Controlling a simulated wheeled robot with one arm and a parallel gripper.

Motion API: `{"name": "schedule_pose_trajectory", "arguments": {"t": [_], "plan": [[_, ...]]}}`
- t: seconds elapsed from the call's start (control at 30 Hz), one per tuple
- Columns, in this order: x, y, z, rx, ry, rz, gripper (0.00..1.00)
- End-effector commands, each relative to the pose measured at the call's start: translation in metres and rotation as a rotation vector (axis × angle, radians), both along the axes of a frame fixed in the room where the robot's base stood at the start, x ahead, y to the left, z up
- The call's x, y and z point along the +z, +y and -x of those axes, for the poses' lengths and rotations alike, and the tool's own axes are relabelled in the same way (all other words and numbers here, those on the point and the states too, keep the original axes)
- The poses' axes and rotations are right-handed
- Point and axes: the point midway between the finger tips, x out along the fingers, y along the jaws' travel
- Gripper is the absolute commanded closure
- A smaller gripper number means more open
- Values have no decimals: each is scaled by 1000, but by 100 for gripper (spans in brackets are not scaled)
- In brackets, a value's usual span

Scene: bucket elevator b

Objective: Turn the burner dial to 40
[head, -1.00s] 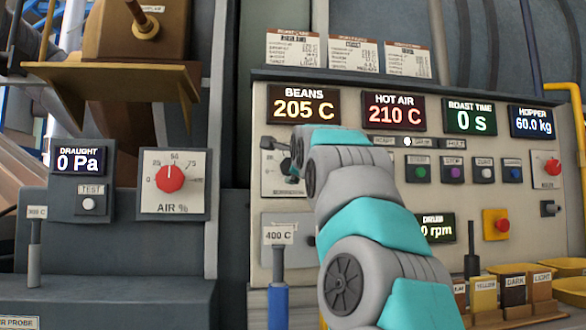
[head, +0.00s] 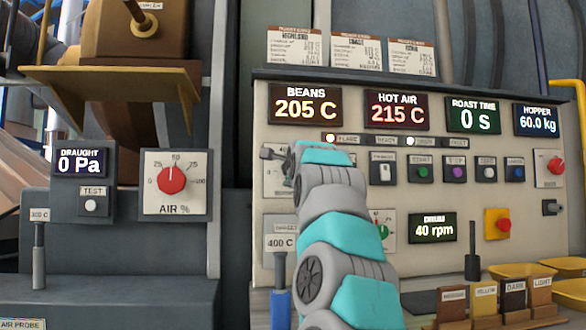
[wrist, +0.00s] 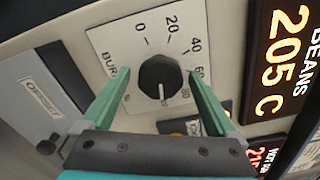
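The burner dial (wrist: 159,79) is a black knob on a white plate with numbers from 0 to 80 showing. Its white mark points to the bottom of the wrist view, beyond the 80. My gripper (wrist: 159,74) is open, with one green finger on each side of the knob and a gap to it. The last part of the scale is hidden or unclear.
The panel displays (head: 397,110) read beans 205 C and hot air 215 C. The drum display (head: 433,229) reads 40 rpm. A red air dial (head: 171,180) is on the left. Buttons (head: 450,170) and a red stop button (head: 503,225) are to the right.

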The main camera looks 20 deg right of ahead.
Motion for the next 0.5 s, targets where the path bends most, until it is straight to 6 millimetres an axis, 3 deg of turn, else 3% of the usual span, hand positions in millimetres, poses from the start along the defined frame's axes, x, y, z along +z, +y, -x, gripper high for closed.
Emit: {"name": "schedule_pose_trajectory", "arguments": {"t": [0.07,0.5], "plan": [[0,0,0,0,0,0,17],[0,0,0,0,0,0,66]]}}
